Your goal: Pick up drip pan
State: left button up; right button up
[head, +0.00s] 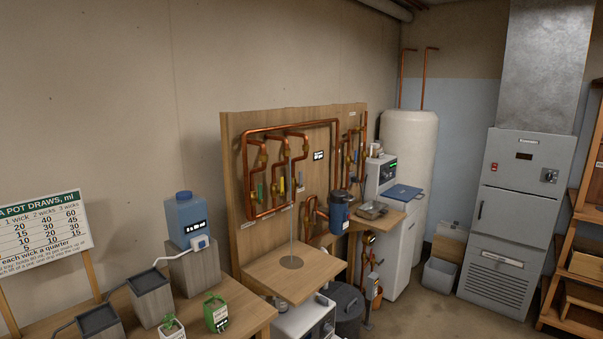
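A small shallow grey pan (371,210), which may be the drip pan, sits on a wooden shelf right of the copper pipe board. It is small in the head view, and I cannot tell what is in it. A dark blue cylindrical container (339,212) stands close to its left, and a blue flat item (403,192) lies behind it to the right. Neither of my grippers is in view.
A wooden bench at lower left holds grey planters (150,297), a blue bottle (186,215) and small pots. A wooden ledge (315,262) juts out below the pipe board (240,190). A dark lidded bin (347,305) stands below. Floor is clear before the grey cabinet (515,220).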

aim_at(371, 210)
jog(key=i+l+z, duration=0.15)
jog(key=i, duration=0.35)
jog(key=i+l+z, duration=0.3)
jog(key=z, duration=0.15)
jog(key=i+l+z, duration=0.1)
jog(key=i+z, duration=0.4)
jog(key=i+j+z, duration=0.1)
jog(key=i+z, duration=0.35)
jog(key=i+l+z, duration=0.15)
jog(key=i, duration=1.9)
jog(key=i+u, duration=0.35)
jog(key=i+l+u, duration=0.1)
jog(key=i+u, duration=0.25)
jog(key=i+l+u, duration=0.15)
jog(key=u, duration=0.15)
jog(key=i+l+u, duration=0.1)
jog(key=u, duration=0.35)
jog(key=i+l+u, duration=0.1)
jog(key=u, duration=0.3)
jog(key=i+l+u, duration=0.15)
jog(key=u, duration=0.3)
jog(key=l+u, duration=0.2)
jog(key=u, duration=0.25)
jog(key=l+u, duration=0.2)
jog(key=u, duration=0.2)
jog(key=i+l, duration=0.05)
